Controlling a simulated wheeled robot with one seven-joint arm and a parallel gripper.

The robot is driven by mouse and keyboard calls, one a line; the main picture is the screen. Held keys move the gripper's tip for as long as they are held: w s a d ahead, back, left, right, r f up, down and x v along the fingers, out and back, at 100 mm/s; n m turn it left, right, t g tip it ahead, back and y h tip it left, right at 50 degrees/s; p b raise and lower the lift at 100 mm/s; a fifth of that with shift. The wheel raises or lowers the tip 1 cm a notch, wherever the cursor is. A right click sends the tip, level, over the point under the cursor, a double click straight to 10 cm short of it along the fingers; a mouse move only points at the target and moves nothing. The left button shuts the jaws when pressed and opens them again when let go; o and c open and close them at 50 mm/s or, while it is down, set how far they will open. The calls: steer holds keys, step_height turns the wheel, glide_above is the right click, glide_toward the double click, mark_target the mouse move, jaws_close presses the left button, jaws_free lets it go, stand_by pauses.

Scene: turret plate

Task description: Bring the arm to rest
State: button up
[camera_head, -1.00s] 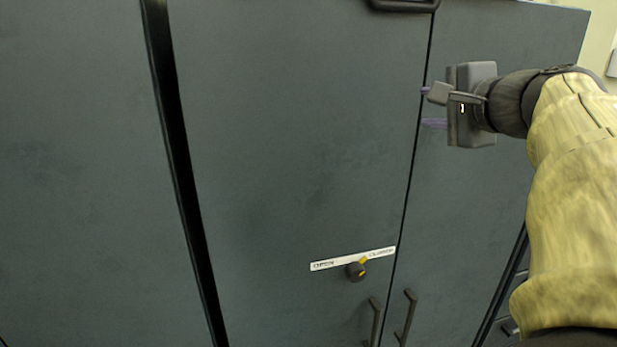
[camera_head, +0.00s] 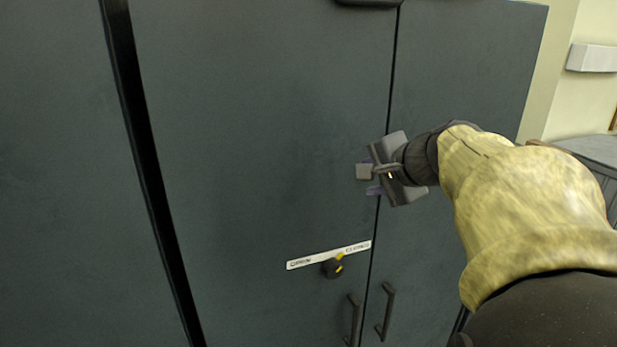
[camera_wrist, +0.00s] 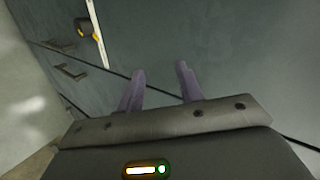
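My gripper (camera_head: 371,180) is in front of the dark grey cabinet (camera_head: 260,120), close to the seam between two doors, above and right of the knob. In the wrist view its two purple fingers (camera_wrist: 160,84) stand apart with nothing between them. My arm, in a pale yellow sleeve, reaches in from the lower right. The black knob (camera_head: 333,268) with a yellow mark sits under a white label strip (camera_head: 329,255). The yellow mark points up and right. The knob also shows at the top left of the wrist view (camera_wrist: 84,27). My gripper is apart from the knob.
Two dark bar handles (camera_head: 353,320) (camera_head: 385,312) are below the knob, either side of the seam. Another dark handle (camera_head: 369,2) is at the top edge. A pale wall (camera_head: 560,95) and a grey surface (camera_head: 590,150) are at the right.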

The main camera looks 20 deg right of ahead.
steer(key=shift+a+f, duration=0.1)
steer(key=shift+f, duration=0.15)
steer(key=s+a+f+n+g, duration=0.3)
steer(key=s+a+f+n, duration=0.1)
steer(key=f, duration=0.6)
steer(key=s+a+f+n+g, duration=0.3)
steer(key=a+f+n, duration=0.2)
steer(key=f, duration=0.5)
steer(key=s+a+f+n+g+h, duration=0.1)
steer(key=s+a+f+n, duration=0.3)
steer(key=f, duration=0.6)
steer(key=shift+s+a+n+g, duration=0.35)
steer(key=shift+a+n+g, duration=0.25)
steer(key=shift+n+g, duration=0.3)
steer(key=shift+w, duration=0.1)
